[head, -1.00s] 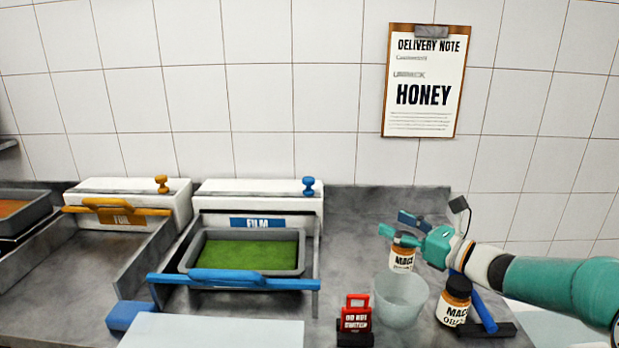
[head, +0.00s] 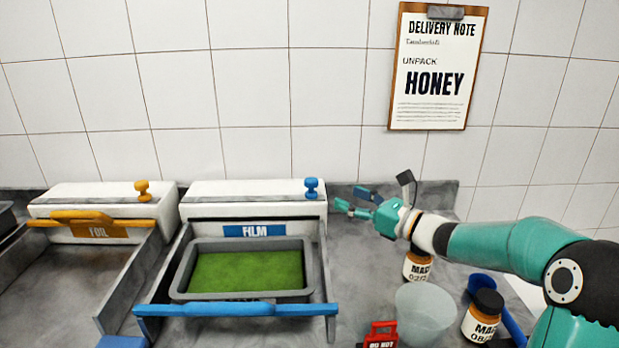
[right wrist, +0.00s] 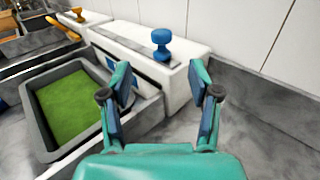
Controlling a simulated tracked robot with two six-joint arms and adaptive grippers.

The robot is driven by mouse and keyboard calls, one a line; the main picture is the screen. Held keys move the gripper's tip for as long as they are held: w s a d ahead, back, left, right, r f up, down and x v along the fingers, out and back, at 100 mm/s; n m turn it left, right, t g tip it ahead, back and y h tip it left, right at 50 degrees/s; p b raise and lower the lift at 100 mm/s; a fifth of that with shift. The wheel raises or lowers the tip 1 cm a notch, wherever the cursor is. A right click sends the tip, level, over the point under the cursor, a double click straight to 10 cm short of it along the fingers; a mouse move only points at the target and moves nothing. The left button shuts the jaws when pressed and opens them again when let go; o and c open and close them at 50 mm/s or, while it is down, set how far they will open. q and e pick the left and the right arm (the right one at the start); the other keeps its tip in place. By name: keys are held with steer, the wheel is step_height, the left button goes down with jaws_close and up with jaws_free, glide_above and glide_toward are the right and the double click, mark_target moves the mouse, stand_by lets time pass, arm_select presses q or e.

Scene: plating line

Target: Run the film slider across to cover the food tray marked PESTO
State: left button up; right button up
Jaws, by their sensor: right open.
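The film dispenser (head: 255,199) is a white box with a blue FILM label. A blue knob (head: 311,187) stands at the right end of its top; it also shows in the right wrist view (right wrist: 162,42). A grey tray (head: 178,290) of green food lies in the bay in front. I cannot read a PESTO mark on it. A blue bar (head: 235,310) crosses the bay at the tray's near edge. My right gripper (head: 352,202) is open and empty, just right of the knob and apart from it. My left gripper is not in view.
A foil dispenser (head: 95,200) with an orange knob and bar stands at the left. A cup (head: 426,312), a red sign (head: 381,335) and two jars (head: 417,266) (head: 483,316) stand below my right arm. A tiled wall rises behind.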

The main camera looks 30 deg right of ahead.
mark_target(316, 183)
steer(key=p+x, duration=0.4)
steer(key=x, duration=0.8)
steer(key=shift+w, duration=0.45)
steer(key=shift+c, duration=0.4)
jaws_close()
